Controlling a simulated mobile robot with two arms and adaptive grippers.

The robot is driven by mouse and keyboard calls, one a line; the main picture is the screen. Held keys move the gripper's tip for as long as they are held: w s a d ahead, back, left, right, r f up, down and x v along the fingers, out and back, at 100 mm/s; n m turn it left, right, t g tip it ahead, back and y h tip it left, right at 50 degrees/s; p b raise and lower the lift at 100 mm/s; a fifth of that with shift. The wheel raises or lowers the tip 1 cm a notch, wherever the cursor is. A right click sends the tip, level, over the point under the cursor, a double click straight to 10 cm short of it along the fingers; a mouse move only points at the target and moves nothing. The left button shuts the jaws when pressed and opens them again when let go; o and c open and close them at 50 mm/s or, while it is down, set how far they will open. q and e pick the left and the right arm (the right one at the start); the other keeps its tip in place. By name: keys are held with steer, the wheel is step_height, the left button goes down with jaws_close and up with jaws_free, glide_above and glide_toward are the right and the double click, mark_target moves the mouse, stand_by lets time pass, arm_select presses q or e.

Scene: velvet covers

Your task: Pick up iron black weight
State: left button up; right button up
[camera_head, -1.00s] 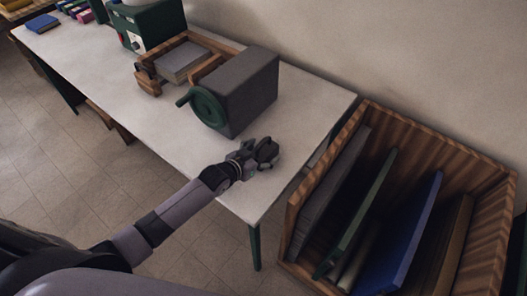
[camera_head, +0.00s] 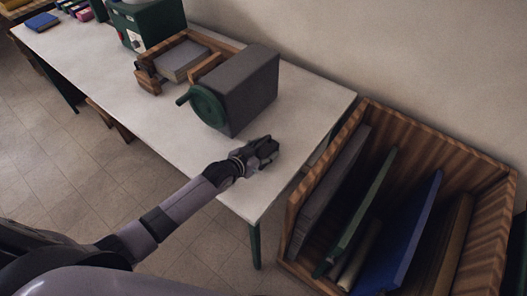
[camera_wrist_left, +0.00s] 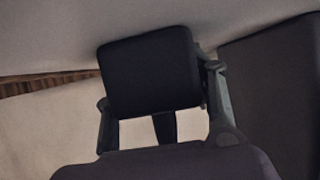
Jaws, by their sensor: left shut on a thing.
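The iron black weight (camera_wrist_left: 150,74) is a dark block that fills the middle of the left wrist view. My left gripper (camera_wrist_left: 160,100) has one finger on each side of it and is shut on it. In the head view my left gripper (camera_head: 262,150) is over the right part of the white table, in front of the grey box-shaped machine. The weight is hard to tell apart from the dark fingers there. My right gripper is not in view.
The grey machine (camera_head: 252,85) with a green wheel stands close behind the gripper. A wooden tray (camera_head: 150,80) is further left. A wooden crate (camera_head: 480,170) with upright boards stands right of the table (camera_head: 310,100). The table's right end is clear.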

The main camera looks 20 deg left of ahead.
arm_select(q)
jaws_close()
steer(key=shift+w+r, duration=0.2)
steer(key=shift+r, duration=0.1)
